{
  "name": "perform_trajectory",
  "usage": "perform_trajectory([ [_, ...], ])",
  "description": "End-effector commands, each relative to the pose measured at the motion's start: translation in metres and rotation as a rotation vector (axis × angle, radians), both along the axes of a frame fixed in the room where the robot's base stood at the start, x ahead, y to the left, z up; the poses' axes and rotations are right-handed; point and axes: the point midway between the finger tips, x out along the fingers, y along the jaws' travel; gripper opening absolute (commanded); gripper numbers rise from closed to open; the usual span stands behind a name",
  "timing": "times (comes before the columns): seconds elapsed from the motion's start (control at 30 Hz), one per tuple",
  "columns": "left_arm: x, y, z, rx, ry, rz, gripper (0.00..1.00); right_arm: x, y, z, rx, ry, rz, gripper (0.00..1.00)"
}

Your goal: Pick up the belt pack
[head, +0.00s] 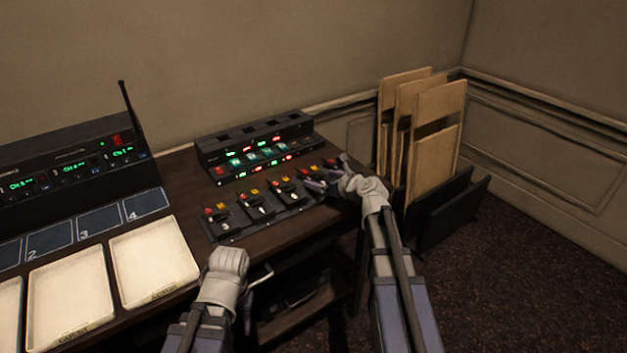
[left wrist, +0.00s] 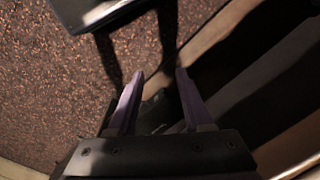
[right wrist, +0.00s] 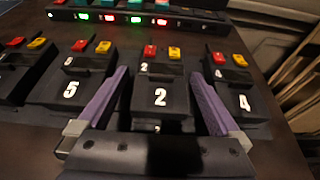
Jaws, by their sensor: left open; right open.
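Several black belt packs with red and yellow tops stand in a row on the desk; one (head: 257,206) is mid-row in the head view. In the right wrist view I see pack 2 (right wrist: 160,97), pack 5 (right wrist: 72,90) and pack 4 (right wrist: 243,100). My right gripper (right wrist: 159,74) is open, one finger on each side of pack 2; I cannot tell whether they touch it. In the head view the right gripper (head: 317,183) is at the row's right end and partly hides it. My left gripper (left wrist: 161,73) is open and empty, low at the desk's front edge.
A black charger rack (head: 255,146) with red and green lights stands behind the packs. Cream trays (head: 152,262) and a black radio unit (head: 75,165) with an antenna are to the left. Wooden boards (head: 437,125) stand in a dark rack at right. Carpet is open at lower right.

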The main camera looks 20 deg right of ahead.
Motion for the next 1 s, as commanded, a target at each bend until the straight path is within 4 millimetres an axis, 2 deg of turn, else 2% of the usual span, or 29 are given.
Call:
perform_trajectory([
  [0.03,0.000,0.000,-0.003,0.000,0.000,0.000,0.50,0.011,0.001,-0.003,-0.001,0.000,0.001,1.00],
  [0.2,0.000,0.000,-0.012,0.000,0.000,0.000,0.50,0.030,0.008,-0.012,0.001,0.000,0.002,1.00],
  [0.47,0.000,0.000,-0.011,0.000,0.000,0.000,0.50,0.031,0.009,-0.011,0.001,0.000,0.000,0.99],
  [1.0,0.000,0.000,-0.011,0.000,0.000,0.000,0.50,0.031,0.009,-0.011,0.000,0.000,0.000,0.38],
])
